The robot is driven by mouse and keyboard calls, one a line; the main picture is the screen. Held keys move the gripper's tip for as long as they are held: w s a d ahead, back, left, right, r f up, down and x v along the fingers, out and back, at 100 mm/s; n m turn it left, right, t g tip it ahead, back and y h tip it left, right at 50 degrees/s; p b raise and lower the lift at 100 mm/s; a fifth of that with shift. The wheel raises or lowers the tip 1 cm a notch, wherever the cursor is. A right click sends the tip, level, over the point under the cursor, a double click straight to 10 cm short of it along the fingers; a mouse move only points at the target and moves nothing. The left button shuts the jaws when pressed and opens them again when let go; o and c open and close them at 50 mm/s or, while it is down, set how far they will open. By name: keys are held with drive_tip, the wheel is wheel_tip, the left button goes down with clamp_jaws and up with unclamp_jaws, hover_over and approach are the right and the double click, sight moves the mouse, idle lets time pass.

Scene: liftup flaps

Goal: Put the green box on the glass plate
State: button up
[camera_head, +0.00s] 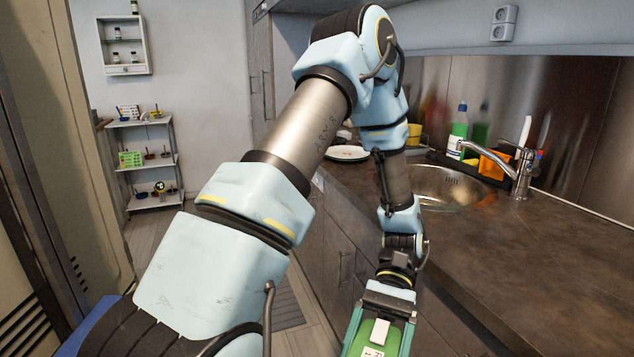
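My gripper (378,325) is low at the bottom edge of the head view, in front of the counter. Its fingers lie along both sides of a green box (371,336) with a white label, and it appears shut on it. The lower end of the box and the fingertips are cut off by the frame. A round pale plate (347,154) lies on the far left part of the counter, partly hidden behind my arm. I cannot tell whether it is glass.
The dark counter (520,265) is clear at the front right. A sink (445,186) with a metal tap (520,170) lies behind, near a green bottle (458,132) and an orange container (494,160). A small shelf (146,163) stands at the far left.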

drive_tip(key=w+a+f+m+t+y, duration=0.2)
drive_tip(key=w+a+m+t+y, duration=0.5)
drive_tip(key=w+a+m+t, duration=0.85)
drive_tip(key=w+a+f+m+t+h, duration=0.2)
drive_tip(key=w+f+m+t+h, duration=0.1)
drive_tip(key=w, duration=0.5)
drive_tip(key=w+a+f+m+t+h+p, duration=0.1)
drive_tip(key=w+a+f+m+t+h, duration=0.1)
drive_tip(key=w, duration=0.6)
wheel_tip(320, 180, down, 2)
drive_tip(key=m+t+h, duration=0.1)
drive_tip(key=m+t, duration=0.2)
drive_tip(key=m, duration=0.1)
drive_tip(key=shift+h, duration=0.3)
